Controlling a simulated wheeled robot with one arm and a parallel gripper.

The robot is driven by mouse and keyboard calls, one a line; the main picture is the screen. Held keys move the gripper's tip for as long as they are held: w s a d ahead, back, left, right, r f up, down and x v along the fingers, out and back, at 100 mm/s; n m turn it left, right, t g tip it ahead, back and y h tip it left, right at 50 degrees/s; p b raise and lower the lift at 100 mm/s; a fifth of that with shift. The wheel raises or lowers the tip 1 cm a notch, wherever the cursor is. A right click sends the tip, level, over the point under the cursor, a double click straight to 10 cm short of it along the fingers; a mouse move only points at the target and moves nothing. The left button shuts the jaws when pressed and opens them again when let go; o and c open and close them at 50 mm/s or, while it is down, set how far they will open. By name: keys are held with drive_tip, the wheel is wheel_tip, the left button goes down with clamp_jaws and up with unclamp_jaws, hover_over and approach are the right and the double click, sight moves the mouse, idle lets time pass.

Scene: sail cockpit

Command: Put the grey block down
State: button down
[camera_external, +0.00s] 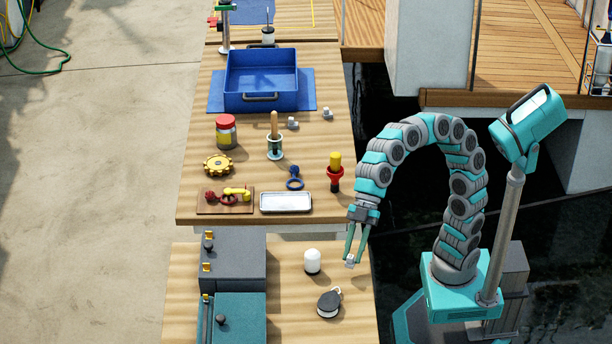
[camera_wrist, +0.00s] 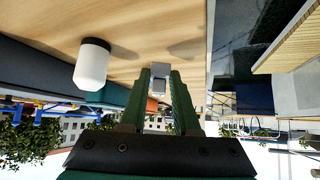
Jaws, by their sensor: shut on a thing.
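My gripper (camera_external: 352,258) hangs over the right side of the near wooden table (camera_external: 290,262). Its green fingers are shut on a small grey block (camera_external: 350,264). In the wrist view the grey block (camera_wrist: 161,82) sits between the fingertips, its lower part partly covered by the fingers. A dark shadow lies on the wood beyond it, and the block looks held above the surface. Two other small grey pieces, one (camera_external: 293,122) near the wooden-handled tool and one (camera_external: 327,113) farther right, rest on the far table.
A white-topped cylinder (camera_external: 312,261) and a black-and-white pulley (camera_external: 329,302) stand left of my gripper. Grey (camera_external: 238,262) and teal (camera_external: 240,318) boxes fill the left side. A silver tray (camera_external: 286,202) lies on the far table. Dark water lies beyond the right edge.

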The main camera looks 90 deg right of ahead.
sight(349, 276)
drive_tip(key=shift+f, duration=1.75)
drive_tip(key=shift+f, duration=0.2)
drive_tip(key=c, duration=0.6)
unclamp_jaws()
drive_tip(key=shift+c, duration=0.2)
drive_tip(key=shift+r, duration=0.1)
drive_tip(key=shift+r, duration=0.15)
drive_tip(key=v, duration=1.2)
drive_tip(key=shift+b, duration=0.35)
drive_tip(key=shift+d, duration=0.1)
